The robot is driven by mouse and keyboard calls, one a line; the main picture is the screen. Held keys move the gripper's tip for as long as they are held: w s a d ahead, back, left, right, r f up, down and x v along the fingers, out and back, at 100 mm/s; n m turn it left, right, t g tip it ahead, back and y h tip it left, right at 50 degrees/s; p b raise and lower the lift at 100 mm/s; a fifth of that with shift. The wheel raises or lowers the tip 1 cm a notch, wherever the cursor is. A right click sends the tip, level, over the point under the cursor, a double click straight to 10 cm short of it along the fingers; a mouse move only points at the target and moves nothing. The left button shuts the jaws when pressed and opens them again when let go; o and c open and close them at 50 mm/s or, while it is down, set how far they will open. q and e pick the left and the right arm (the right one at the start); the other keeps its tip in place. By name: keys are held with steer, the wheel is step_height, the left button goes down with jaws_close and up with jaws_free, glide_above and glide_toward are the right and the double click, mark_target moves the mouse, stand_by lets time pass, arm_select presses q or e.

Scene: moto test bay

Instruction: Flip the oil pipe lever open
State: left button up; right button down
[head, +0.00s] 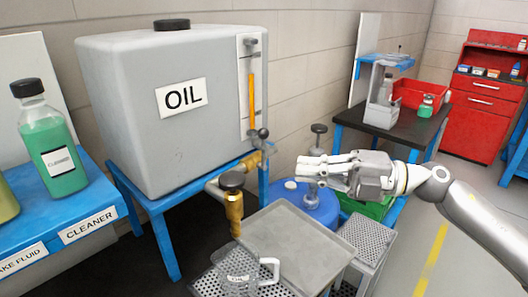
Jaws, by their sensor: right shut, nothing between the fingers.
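A grey oil tank (165,110) with an OIL label stands on a blue stand at the centre left. A pipe with brass fittings (252,162) comes out at its lower right. A small dark-knobbed handle (263,133) stands up by the pipe; I cannot tell for sure that it is the lever. A brass spout (235,212) with a black round knob hangs in front. My right gripper (302,169) is shut and empty, pointing left, to the right of the pipe and apart from it. My left gripper is not in view.
A clear jug (238,268) stands below the spout on a perforated grate. A metal tray (300,246) and a blue drum (312,210) are near my gripper. A green cleaner bottle (50,145) stands at left. A black-topped table (385,122) and red cabinet (490,95) are behind.

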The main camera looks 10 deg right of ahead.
mark_target(264, 156)
steer(key=w+a+p, duration=0.6)
steer(key=a, duration=0.1)
steer(key=shift+w+a, duration=0.15)
steer(key=shift+w, duration=0.15)
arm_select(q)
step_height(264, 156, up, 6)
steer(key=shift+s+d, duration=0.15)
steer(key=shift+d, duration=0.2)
arm_select(e)
steer(key=shift+w+d, duration=0.35)
steer(key=shift+d, duration=0.2)
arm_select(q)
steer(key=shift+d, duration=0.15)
arm_select(e)
steer(key=shift+w+d+m, duration=0.1)
steer(key=shift+m, duration=0.2)
